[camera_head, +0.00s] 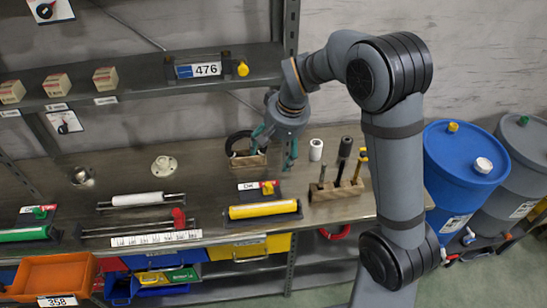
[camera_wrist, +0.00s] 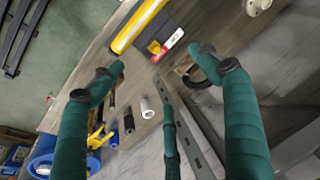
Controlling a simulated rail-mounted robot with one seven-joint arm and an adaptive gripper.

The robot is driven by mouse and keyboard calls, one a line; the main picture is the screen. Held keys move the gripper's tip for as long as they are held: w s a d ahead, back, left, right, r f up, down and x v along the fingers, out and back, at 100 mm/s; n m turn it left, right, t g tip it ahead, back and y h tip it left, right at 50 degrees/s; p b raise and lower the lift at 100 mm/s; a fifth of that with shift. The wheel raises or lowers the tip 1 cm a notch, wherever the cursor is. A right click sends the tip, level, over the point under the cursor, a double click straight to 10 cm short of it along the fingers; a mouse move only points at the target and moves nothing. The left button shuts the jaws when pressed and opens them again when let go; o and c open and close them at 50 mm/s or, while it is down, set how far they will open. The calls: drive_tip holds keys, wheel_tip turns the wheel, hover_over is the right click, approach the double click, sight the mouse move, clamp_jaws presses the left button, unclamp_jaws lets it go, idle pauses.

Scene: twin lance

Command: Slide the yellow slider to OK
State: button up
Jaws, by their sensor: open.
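A yellow cylinder-shaped slider (camera_head: 262,210) lies on a dark base on the bench. Behind it is a dark plate with a red-and-white label (camera_head: 258,186) that seems to read OK. In the wrist view the yellow slider (camera_wrist: 133,30) is at the top, with the label (camera_wrist: 172,41) just beside it. My gripper (camera_head: 276,150) has teal fingers and hangs over the back of the bench, behind the label. In the wrist view my gripper (camera_wrist: 160,75) is open and empty, apart from the slider. Its fingertips are near a black ring.
A wooden block with a black ring (camera_head: 245,160) is by my fingers. A wooden rack (camera_head: 340,190) with upright tools and a white cylinder (camera_head: 316,150) stand to the right. A white roller (camera_head: 148,199) and a ruler with a red part (camera_head: 155,238) lie left.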

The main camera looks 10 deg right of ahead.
sight(268, 188)
drive_tip(key=w+d+f+m+b, duration=0.1)
drive_tip(key=f+m+b, duration=0.1)
drive_tip(key=f+m, duration=0.1)
drive_tip(key=w+d+f+m+b, duration=0.1)
drive_tip(key=f+m, duration=0.2)
drive_tip(key=m, duration=0.1)
drive_tip(key=w+d+f+m+g+b, duration=0.1)
drive_tip(key=f+m+b, duration=0.1)
drive_tip(key=f+m, duration=0.1)
drive_tip(key=shift+w+d+m+y+b, duration=0.1)
drive_tip(key=shift+d+m+y+b, duration=0.3)
drive_tip(key=shift+m, duration=0.3)
drive_tip(key=c, duration=0.5)
drive_tip(key=f+m+b, duration=0.1)
drive_tip(key=m, duration=0.2)
drive_tip(key=w+d+f+m+b, duration=0.1)
drive_tip(key=f+m, duration=0.1)
drive_tip(key=m, duration=0.1)
drive_tip(key=d+f+m+y+b, duration=0.1)
drive_tip(key=f+m, duration=0.1)
drive_tip(key=m, duration=0.1)
drive_tip(key=shift+w+d+b, duration=0.1)
drive_tip(key=shift+w+b, duration=0.05)
drive_tip(key=shift+b, duration=0.2)
drive_tip(key=c, duration=0.5)
drive_tip(key=shift+w+d+f+m+b, duration=0.1)
drive_tip(key=shift+d+f+m+b, duration=0.2)
drive_tip(key=shift+m, duration=0.7)
drive_tip(key=shift+c, duration=1.3)
drive_tip(key=c, duration=0.5)
